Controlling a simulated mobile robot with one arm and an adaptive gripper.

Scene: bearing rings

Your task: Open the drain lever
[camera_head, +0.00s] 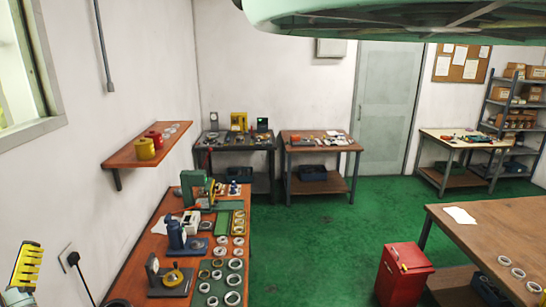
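A red box-like cabinet (405,274) stands on the floor at the lower right, beside a wooden table. A small yellow lever-like part (403,267) is on its upper front; it may be the drain lever, but it is too small to tell its position. A ribbed yellow and black part (25,270) at the lower left edge looks like a finger of my gripper. It is cut off by the frame, far from the red cabinet, and I cannot tell whether the gripper is open.
A wooden bench (150,238) with rings, trays and tools runs along the left wall. A wooden table (483,230) with rings stands at the right. The green floor (315,240) between them is clear. A large green structure overhangs the top right.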

